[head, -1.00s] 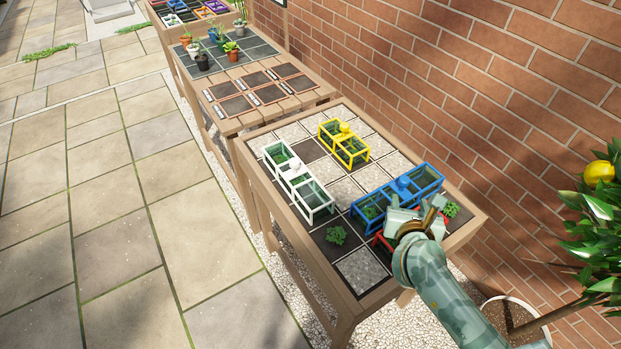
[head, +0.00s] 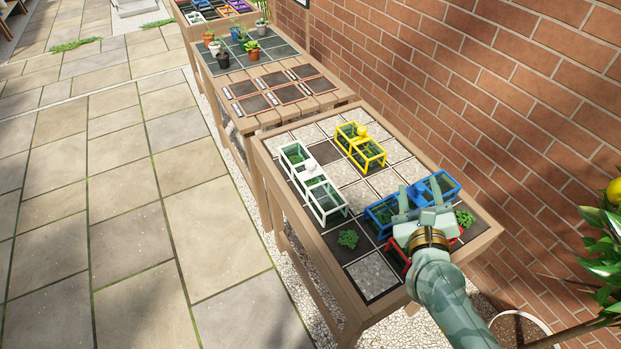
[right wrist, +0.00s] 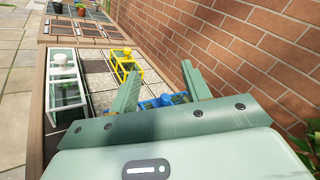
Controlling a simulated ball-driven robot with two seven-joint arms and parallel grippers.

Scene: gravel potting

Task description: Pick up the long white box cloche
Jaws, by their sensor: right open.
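The long white box cloche (head: 312,182) stands on the left side of the near gravel table, a white frame with clear panes, a white knob on top and green plants inside. It also shows at the left of the right wrist view (right wrist: 67,84). My right gripper (head: 416,196) is open and empty, at the blue cloche (head: 436,186), to the right of the white one and apart from it. In the right wrist view its two fingers (right wrist: 163,90) stand apart with the blue cloche behind them. My left gripper is not in view.
A yellow cloche (head: 362,146) stands behind, toward the wall. A red cloche (head: 392,262) is mostly hidden by my right arm. A brick wall (head: 480,80) bounds the right.

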